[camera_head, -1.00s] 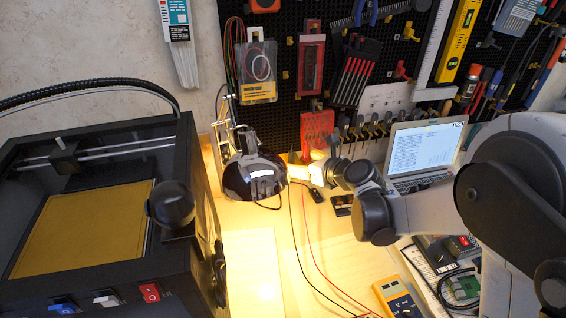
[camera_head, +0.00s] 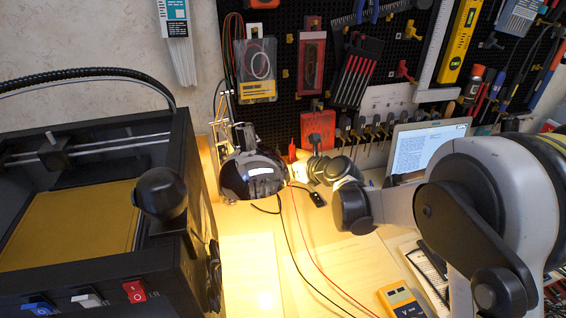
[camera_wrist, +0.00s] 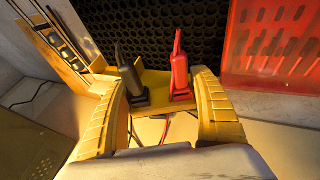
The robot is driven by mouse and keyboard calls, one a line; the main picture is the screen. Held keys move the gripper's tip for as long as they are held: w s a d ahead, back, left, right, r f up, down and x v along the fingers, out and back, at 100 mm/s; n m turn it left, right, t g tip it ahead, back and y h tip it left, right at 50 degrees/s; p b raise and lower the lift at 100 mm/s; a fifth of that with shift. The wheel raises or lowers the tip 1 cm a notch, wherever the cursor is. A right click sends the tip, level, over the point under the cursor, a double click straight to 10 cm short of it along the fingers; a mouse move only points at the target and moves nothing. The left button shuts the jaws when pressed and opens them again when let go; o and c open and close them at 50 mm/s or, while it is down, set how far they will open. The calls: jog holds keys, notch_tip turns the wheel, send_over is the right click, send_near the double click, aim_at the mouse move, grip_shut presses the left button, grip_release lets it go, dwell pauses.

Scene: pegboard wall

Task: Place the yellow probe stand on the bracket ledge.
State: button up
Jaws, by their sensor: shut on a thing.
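The yellow probe stand (camera_wrist: 154,78) shows in the wrist view as a flat yellow piece bearing an upright black probe (camera_wrist: 131,76) and red probe (camera_wrist: 181,68). My gripper (camera_wrist: 172,110) is shut on the stand, with its curved fingers on either side; the exact contact is hard to see. In the head view my gripper is mostly hidden behind the dark lamp head (camera_head: 252,175), and the red probe (camera_head: 292,150) stands up just beside it, before the pegboard. I cannot make out the bracket ledge for certain in either view.
The black pegboard (camera_head: 283,110) is close behind the stand, with a red plastic holder (camera_head: 319,128) to the right. A laptop (camera_head: 424,149) stands farther right. Red and black leads run to a yellow multimeter (camera_head: 400,300). A black printer (camera_head: 100,250) fills the left.

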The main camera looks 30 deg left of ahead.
jog(key=shift+f, duration=0.15)
jog(key=o, duration=1)
jog(key=shift+r, duration=0.25)
jog(key=p+v, duration=0.4)
jog(key=v, duration=0.8)
jog(key=shift+s+f, duration=0.1)
